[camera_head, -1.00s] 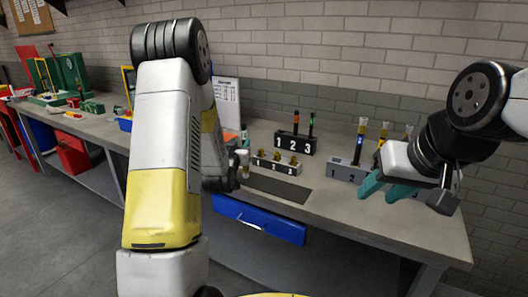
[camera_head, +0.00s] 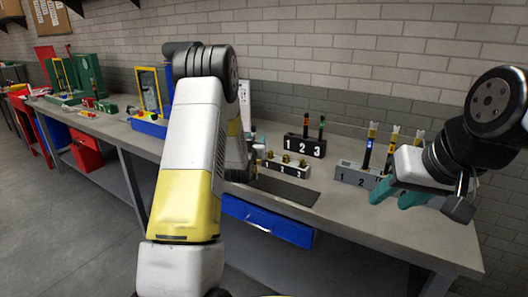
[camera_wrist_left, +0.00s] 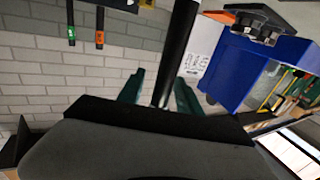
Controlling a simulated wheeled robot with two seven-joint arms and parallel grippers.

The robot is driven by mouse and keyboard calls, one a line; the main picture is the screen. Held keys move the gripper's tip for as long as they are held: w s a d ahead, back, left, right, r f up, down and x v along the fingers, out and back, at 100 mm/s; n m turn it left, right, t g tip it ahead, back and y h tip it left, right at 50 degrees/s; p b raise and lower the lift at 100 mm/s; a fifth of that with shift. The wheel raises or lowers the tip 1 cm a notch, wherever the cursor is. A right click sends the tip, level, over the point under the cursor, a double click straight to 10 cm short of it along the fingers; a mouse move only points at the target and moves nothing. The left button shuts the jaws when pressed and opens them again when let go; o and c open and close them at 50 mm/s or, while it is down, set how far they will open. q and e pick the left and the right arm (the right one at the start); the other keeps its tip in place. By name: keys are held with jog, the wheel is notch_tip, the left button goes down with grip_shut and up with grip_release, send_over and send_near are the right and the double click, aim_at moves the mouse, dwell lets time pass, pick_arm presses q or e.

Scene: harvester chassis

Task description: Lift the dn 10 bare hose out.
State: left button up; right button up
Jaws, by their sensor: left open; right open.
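In the left wrist view, which looks upside down, a long plain black hose-like piece (camera_wrist_left: 179,50) runs between the two teal fingers of my left gripper (camera_wrist_left: 158,92). The fingers are open, one on each side of it; whether they touch it I cannot tell. No coloured band shows on its visible part. In the head view my left arm largely hides that gripper and the piece. A black rack (camera_head: 290,148) numbered 1, 2, 3 holds a red-banded hose (camera_head: 306,123) and a green-banded hose (camera_head: 321,126). My right gripper (camera_head: 399,194) is open and empty in front of the grey rack.
A low rack with brass fittings (camera_head: 287,168) stands in front of the black rack, beside a dark mat (camera_head: 285,190). The grey numbered rack (camera_head: 350,174) holds several upright yellow-topped pieces. A blue drawer (camera_head: 268,221) hangs under the bench. A blue tray (camera_head: 149,127) stands left.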

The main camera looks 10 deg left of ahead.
pick_arm(q)
grip_shut()
jog(key=shift+r, duration=0.1)
